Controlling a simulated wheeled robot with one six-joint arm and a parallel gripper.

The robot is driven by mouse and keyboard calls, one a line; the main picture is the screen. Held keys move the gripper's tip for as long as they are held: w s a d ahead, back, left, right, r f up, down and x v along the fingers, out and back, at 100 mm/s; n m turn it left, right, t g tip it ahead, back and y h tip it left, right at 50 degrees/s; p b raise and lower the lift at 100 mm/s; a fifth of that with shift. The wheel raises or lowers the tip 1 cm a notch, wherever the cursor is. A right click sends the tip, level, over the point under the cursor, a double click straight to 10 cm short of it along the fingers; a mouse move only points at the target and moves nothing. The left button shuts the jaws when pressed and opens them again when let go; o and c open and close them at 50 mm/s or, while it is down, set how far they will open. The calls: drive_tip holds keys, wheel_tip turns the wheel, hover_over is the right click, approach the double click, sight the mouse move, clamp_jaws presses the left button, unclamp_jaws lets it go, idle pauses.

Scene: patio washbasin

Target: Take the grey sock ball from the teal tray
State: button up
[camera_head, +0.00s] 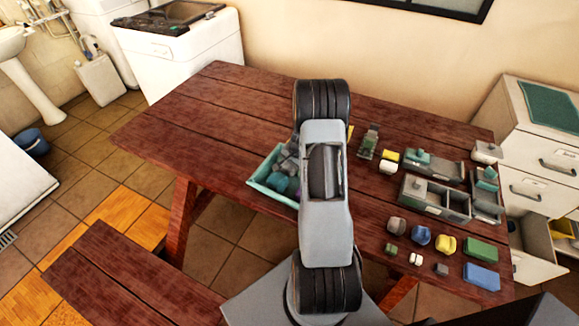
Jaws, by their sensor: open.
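The teal tray (257,181) lies on the wooden table, just left of my arm, which hides its right part. Inside it a teal ball (279,184) shows near the front. Grey rounded shapes (288,164) show behind it, close to my arm; I cannot tell which of them is the grey sock ball. My gripper is not in view; my arm's own links cover the middle of the picture.
Right of my arm stand grey organizer boxes (436,198), a blue ball (421,236), a yellow ball (446,245), a green block (481,249) and a blue block (481,277). The table's left part (190,115) is clear. A bench (110,275) stands at front left.

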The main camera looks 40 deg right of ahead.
drive_tip(key=c, duration=0.6)
